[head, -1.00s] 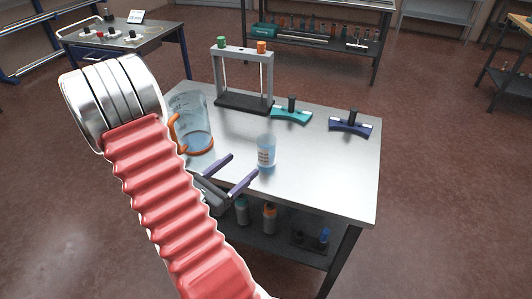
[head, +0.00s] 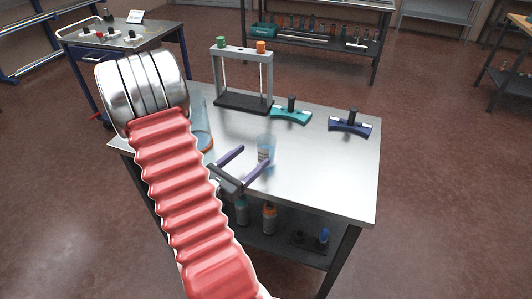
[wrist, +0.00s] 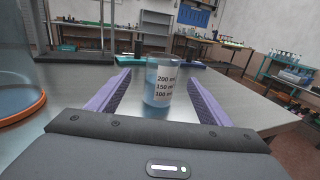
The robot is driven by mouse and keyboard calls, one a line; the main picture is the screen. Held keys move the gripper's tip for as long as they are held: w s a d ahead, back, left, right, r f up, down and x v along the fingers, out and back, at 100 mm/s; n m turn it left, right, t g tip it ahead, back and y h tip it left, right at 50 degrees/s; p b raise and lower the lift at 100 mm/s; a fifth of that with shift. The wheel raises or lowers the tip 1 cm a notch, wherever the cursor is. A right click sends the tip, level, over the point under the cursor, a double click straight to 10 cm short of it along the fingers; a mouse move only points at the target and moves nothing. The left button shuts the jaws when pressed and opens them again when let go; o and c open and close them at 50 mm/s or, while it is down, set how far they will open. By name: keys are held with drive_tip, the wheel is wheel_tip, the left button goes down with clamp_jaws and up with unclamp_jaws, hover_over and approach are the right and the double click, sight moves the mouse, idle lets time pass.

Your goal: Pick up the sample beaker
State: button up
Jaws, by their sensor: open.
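The sample beaker (head: 265,147) is a small clear cup with bluish liquid, standing upright on the steel table (head: 330,190). In the wrist view the beaker (wrist: 160,84) shows printed volume marks and sits ahead, between the lines of my two fingers. My gripper (head: 255,155) is open and empty, its purple fingers pointing at the beaker from the near left. In the wrist view my gripper's fingers (wrist: 155,85) lie on either side of the beaker's lower part with gaps showing. I cannot tell how far the fingertips reach along it.
A large jug with an orange base ring (wrist: 22,112) stands close on the left, partly behind my arm in the head view. A grey stand (head: 243,78) is at the back. A teal holder (head: 291,115) and a navy holder (head: 350,123) sit behind. The table's right side is clear.

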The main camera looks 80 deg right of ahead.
sight(272, 140)
drive_tip(key=shift+x, duration=1.6)
drive_tip(key=shift+s+d, duration=0.1)
drive_tip(key=shift+d, duration=0.05)
drive_tip(key=shift+x, duration=2.45)
drive_tip(key=shift+s, duration=0.2)
drive_tip(key=c, duration=1.3)
drive_tip(key=shift+r, duration=0.2)
drive_tip(key=shift+r, duration=4.85)
